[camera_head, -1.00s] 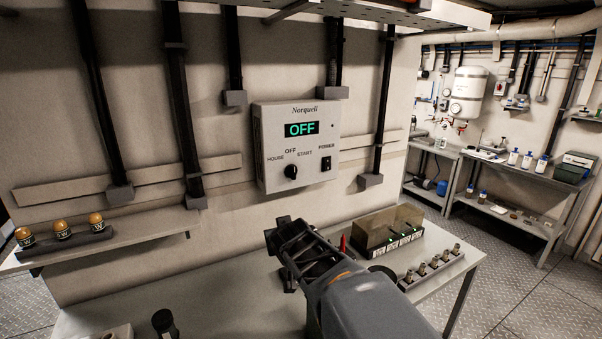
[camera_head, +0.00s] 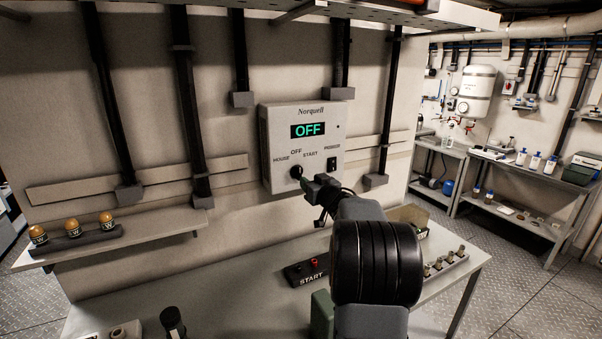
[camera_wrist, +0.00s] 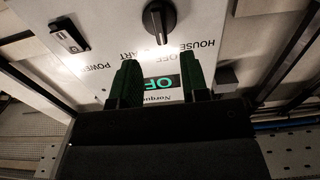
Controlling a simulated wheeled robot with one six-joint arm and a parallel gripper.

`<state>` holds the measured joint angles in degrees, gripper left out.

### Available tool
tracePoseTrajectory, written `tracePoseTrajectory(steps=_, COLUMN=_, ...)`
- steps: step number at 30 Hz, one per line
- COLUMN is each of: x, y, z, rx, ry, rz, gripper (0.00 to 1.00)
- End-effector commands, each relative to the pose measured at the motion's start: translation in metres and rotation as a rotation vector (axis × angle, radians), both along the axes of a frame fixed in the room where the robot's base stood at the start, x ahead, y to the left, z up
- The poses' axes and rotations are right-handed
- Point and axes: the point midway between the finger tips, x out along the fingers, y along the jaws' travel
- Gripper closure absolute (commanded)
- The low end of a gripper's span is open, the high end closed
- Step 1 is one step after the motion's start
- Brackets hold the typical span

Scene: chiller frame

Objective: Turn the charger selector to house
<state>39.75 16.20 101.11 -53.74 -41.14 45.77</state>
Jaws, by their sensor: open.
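The charger box (camera_head: 275,150) is on the wall, with a green display (camera_head: 308,130) reading OFF. Its black selector knob (camera_head: 296,172) sits below the HOUSE, OFF and START labels. The knob also shows upside down at the top of the wrist view (camera_wrist: 158,18), its pointer mark towards OFF. My gripper (camera_head: 308,184) is just in front of the panel, at the knob's lower right in the head view. In the wrist view my gripper (camera_wrist: 160,70) is open, its two green fingers apart with nothing between them. The fingers are clear of the knob in that view.
A POWER rocker switch (camera_head: 331,161) sits right of the knob and also shows in the wrist view (camera_wrist: 70,38). A START block (camera_head: 308,272) with a red button lies on the bench below. Dark conduits (camera_head: 240,60) run down the wall. A shelf (camera_head: 150,232) holds orange-topped items at left.

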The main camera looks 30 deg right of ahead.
Motion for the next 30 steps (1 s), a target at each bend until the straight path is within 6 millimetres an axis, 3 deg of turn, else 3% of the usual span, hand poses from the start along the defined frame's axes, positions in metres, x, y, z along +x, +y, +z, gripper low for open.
tracePoseTrajectory(steps=6, x=0.039, y=-0.005, z=0.001, rx=0.001, ry=0.002, rz=0.001, gripper=0.58)
tracePoseTrajectory(steps=12, x=0.060, y=-0.008, z=0.001, rx=0.000, ry=0.001, rz=-0.001, gripper=0.58)
tracePoseTrajectory(steps=27, x=0.071, y=-0.009, z=0.000, rx=0.000, ry=0.000, rz=-0.001, gripper=0.58)
tracePoseTrajectory(steps=30, x=0.070, y=-0.009, z=0.000, rx=0.000, ry=0.000, rz=-0.001, gripper=0.68)
